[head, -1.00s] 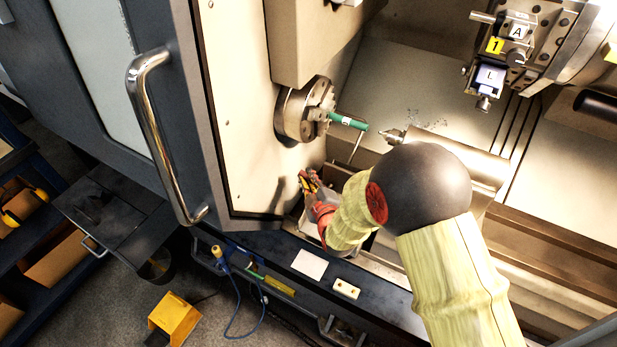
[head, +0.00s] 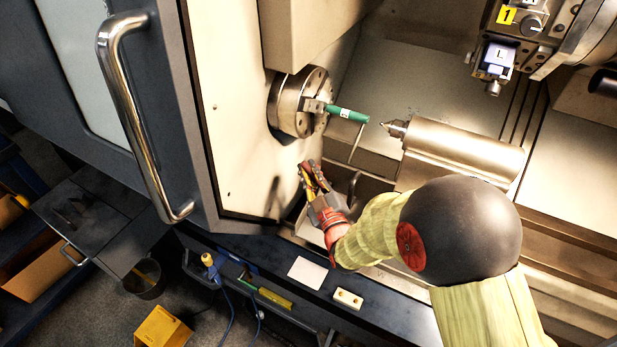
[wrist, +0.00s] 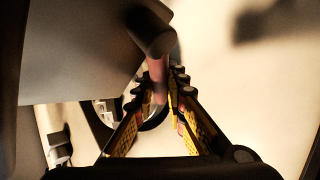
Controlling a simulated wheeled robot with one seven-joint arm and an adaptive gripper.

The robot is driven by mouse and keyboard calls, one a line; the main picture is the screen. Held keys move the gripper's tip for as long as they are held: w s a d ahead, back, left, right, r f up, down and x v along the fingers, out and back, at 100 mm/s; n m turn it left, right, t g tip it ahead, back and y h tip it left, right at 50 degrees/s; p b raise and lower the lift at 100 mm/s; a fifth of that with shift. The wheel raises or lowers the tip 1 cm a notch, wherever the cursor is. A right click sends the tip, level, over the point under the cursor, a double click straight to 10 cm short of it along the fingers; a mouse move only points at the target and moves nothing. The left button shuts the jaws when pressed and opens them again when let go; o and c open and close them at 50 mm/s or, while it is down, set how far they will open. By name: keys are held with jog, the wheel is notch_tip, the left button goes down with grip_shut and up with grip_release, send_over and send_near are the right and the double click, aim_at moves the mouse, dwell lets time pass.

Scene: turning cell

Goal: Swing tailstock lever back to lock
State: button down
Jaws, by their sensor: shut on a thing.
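My gripper (head: 312,176) is low in front of the chuck, in the lower middle of the head view. In the wrist view its yellow-and-black fingers (wrist: 162,82) are closed around a pinkish-red handle (wrist: 156,70) with a dark round end. I take this to be the tailstock lever; where it joins the machine is hidden. The tailstock (head: 460,150) is a grey cylinder with a pointed centre (head: 396,128). The tip points at the free end of a green bar (head: 346,113) with a small gap in the head view. The chuck (head: 298,102) holds the bar's other end.
The tool turret (head: 545,35) is at the upper right. The open door with its chrome handle (head: 135,120) is on the left. A white card (head: 307,273) and a small pale block (head: 347,299) lie on the front ledge. A yellow bin (head: 162,328) stands on the floor.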

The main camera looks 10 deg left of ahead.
jog(key=shift+f, duration=0.1)
jog(key=c, duration=1.8)
grip_release()
jog(key=shift+a+p, duration=0.1)
jog(key=shift+p, duration=0.7)
